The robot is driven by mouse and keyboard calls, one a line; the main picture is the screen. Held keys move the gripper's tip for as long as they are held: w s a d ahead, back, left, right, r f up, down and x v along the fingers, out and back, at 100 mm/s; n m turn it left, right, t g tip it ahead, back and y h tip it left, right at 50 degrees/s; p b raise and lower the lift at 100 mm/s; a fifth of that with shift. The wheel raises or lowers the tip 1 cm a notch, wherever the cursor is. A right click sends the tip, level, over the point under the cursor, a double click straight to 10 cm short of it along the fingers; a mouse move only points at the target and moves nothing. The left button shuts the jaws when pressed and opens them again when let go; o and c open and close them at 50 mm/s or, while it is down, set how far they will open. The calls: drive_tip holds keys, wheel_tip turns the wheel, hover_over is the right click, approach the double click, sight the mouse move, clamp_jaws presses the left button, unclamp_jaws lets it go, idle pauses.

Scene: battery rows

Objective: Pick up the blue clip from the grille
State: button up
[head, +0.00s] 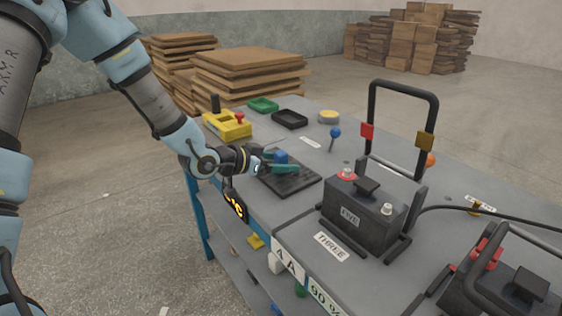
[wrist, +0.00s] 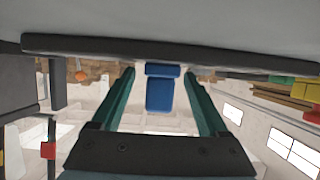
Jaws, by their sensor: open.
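The blue clip (head: 281,156) stands on the black grille (head: 300,186), a flat dark plate on the grey bench. My gripper (head: 276,166) is low over the grille, and its teal fingers partly hide the clip. In the wrist view the clip (wrist: 159,95) is between the two open fingers of my gripper (wrist: 160,76), with a visible gap on each side. The grille also shows in the wrist view as a dark band (wrist: 245,60). Whether the clip's base touches the grille is hidden in the head view.
A black battery (head: 362,215) with a tall handle frame stands right of the grille. A yellow box (head: 227,124), a green tray (head: 263,105), a black tray (head: 289,119) and a blue-knobbed lever (head: 335,134) are behind it. Bench space between grille and battery is narrow.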

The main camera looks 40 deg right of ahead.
clamp_jaws()
idle(0.5)
